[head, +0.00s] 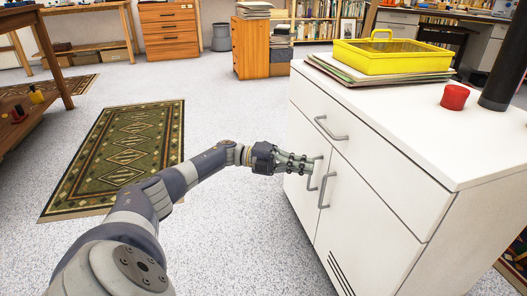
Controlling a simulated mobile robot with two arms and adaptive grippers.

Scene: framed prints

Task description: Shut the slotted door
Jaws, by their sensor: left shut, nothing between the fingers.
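The slotted door (361,231) is the right-hand door of the white cabinet, with several dark slots low on its face and a grey bar handle (325,190) near its left edge. It looks flush or nearly flush with the front; I cannot tell whether a small gap is left. My left gripper (312,163) is shut and empty. It is at the upper part of the plain left door (298,196), beside that door's handle (311,182); I cannot tell whether it touches. My right gripper is not in view.
A drawer (370,165) with a grey handle spans above the doors. On the cabinet top (400,120) are a yellow basket (392,58) on folders, a red cup-like object (455,97) and a dark cylinder (503,75). Speckled floor and a green patterned rug (125,150) lie left.

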